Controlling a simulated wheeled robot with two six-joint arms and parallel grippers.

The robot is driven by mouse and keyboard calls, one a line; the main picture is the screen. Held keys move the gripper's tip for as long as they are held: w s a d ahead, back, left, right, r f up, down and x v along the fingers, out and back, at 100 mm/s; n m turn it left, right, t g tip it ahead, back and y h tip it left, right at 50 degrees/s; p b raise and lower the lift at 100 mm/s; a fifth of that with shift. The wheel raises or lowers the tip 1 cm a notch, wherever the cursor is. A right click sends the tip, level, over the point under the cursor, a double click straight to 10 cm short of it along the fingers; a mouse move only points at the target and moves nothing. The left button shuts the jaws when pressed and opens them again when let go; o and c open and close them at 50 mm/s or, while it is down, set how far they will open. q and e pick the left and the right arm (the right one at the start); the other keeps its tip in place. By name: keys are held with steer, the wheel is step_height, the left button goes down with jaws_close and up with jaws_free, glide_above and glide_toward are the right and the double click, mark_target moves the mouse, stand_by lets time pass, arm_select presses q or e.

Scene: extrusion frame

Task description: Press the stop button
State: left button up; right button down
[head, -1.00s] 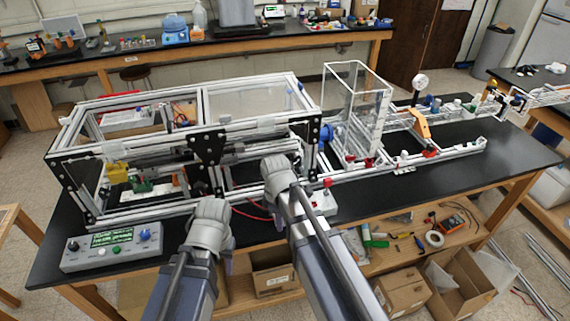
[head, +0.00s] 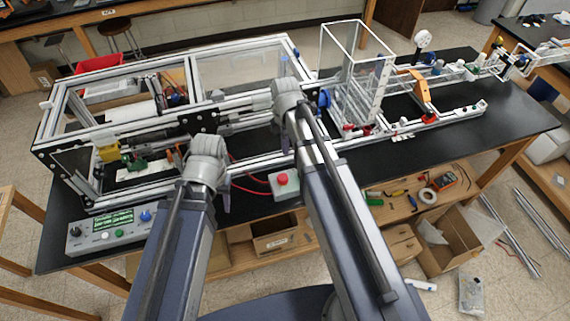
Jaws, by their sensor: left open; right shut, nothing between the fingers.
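A red stop button (head: 282,180) sits on a small pale box at the table's front edge, left of my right forearm. It shows clear of both arms. My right gripper (head: 289,103) is seen from behind, shut and empty. It appears beyond and above the button in the picture, over the frame's front rail; its fingertips are mostly hidden by its wrist. My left gripper (head: 222,188) is open and empty, to the left of the button box and in front of the frame. Part of a finger shows below its wrist. I cannot tell the height of either gripper.
The aluminium extrusion frame (head: 150,128) fills the left of the black table. A control box (head: 110,232) with a green display, buttons and knobs stands front left. A clear enclosure (head: 352,75) and a rail assembly extend right. The shelf below holds cardboard boxes and tools.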

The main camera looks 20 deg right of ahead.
mark_target(285, 177)
step_height(285, 177, down, 14)
steer(key=b, duration=1.4)
